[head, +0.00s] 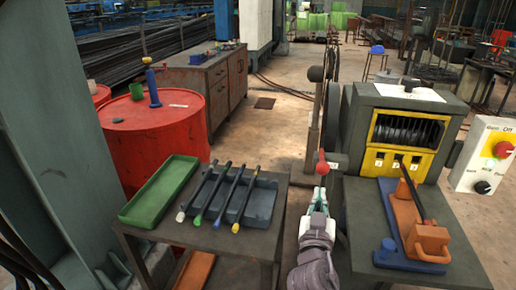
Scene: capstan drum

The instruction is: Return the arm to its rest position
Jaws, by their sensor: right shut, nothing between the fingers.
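My right gripper (319,195) is in the lower middle of the head view, in the gap between the dark side table and the machine. It points away from me, is shut and holds nothing. The grey machine (358,112) has a yellow-framed opening with a dark ribbed drum (407,131) inside. My left gripper is not in view.
The side table (265,242) holds a green tray (160,192) and a dark tray with several colour-tipped rods. An orange block with a black bar lies on a blue base (388,258) before the machine. A control box (487,160) stands right, a red drum (160,140) left.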

